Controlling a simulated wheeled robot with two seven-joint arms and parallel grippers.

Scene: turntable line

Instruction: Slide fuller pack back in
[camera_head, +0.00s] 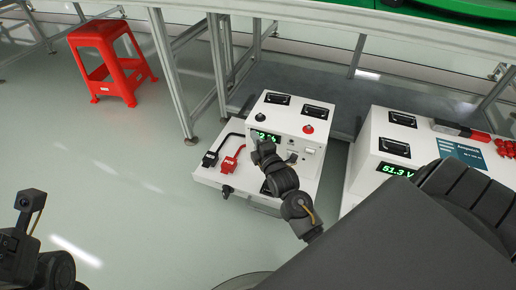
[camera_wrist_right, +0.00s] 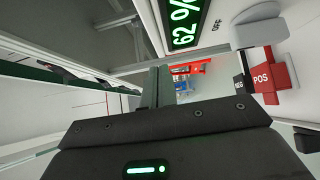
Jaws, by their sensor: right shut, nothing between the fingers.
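A white unit (camera_head: 288,124) stands under the bench, with two black handles on top. Its green display (camera_head: 266,136) is partly hidden by my right arm; in the right wrist view the display (camera_wrist_right: 184,22) reads 62 %. A low white tray (camera_head: 207,176) extends from its left side. A black connector (camera_head: 210,159) and a red POS connector (camera_head: 229,164) lie over it; the red one also shows in the right wrist view (camera_wrist_right: 263,77). My right gripper (camera_head: 262,147) is shut and empty in front of the display. My left gripper (camera_head: 28,215) is at the lower left, its fingers unclear.
A second white unit (camera_head: 385,150) stands to the right, its display reading 51.3 V, with a label and red items on top. A metal-legged bench (camera_head: 345,15) is behind. A red stool (camera_head: 107,62) stands at the far left. The floor (camera_head: 110,190) at left is clear.

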